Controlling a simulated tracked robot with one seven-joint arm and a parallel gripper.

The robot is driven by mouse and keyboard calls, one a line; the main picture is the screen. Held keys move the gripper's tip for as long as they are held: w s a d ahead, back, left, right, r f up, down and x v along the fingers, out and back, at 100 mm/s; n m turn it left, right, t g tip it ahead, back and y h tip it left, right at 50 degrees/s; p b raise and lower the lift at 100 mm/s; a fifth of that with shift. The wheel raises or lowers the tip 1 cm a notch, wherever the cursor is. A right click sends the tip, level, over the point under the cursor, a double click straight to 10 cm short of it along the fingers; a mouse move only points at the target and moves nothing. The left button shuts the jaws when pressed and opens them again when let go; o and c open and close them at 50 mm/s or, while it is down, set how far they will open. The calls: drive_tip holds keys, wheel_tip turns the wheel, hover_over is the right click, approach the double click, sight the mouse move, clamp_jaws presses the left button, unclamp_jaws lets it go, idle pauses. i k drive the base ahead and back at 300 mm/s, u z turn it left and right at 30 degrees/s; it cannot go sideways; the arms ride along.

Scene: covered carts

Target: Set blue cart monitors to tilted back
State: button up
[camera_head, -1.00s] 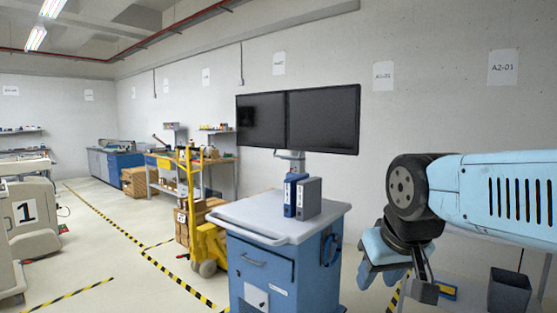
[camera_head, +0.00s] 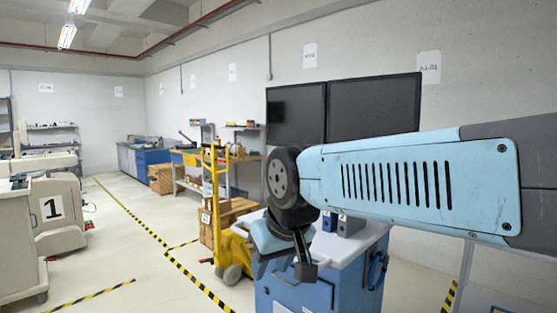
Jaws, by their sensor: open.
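The blue cart (camera_head: 345,290) stands right of centre, with a light grey top (camera_head: 365,243). Two dark monitors, a left one (camera_head: 296,113) and a right one (camera_head: 374,108), are mounted side by side above it; they look close to upright. Their stand is hidden behind my arm. My gripper (camera_head: 285,270) hangs pointing down in front of the cart, on the camera's side, below the monitors. It is open and holds nothing that I can see. My arm crosses in front of the lower edge of the right monitor.
A yellow pallet stacker (camera_head: 216,215) is left of the cart. A beige cart (camera_head: 50,215) marked 1 is far left. Open floor with striped tape lies between.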

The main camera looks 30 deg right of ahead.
sight(330, 113)
drive_tip(key=z, duration=0.15)
drive_tip(key=i, duration=1.05)
drive_tip(key=z, duration=0.65)
drive_tip(key=k, duration=0.7)
drive_tip(key=z, duration=0.25)
drive_tip(key=i, duration=0.8)
drive_tip(key=u, duration=0.1)
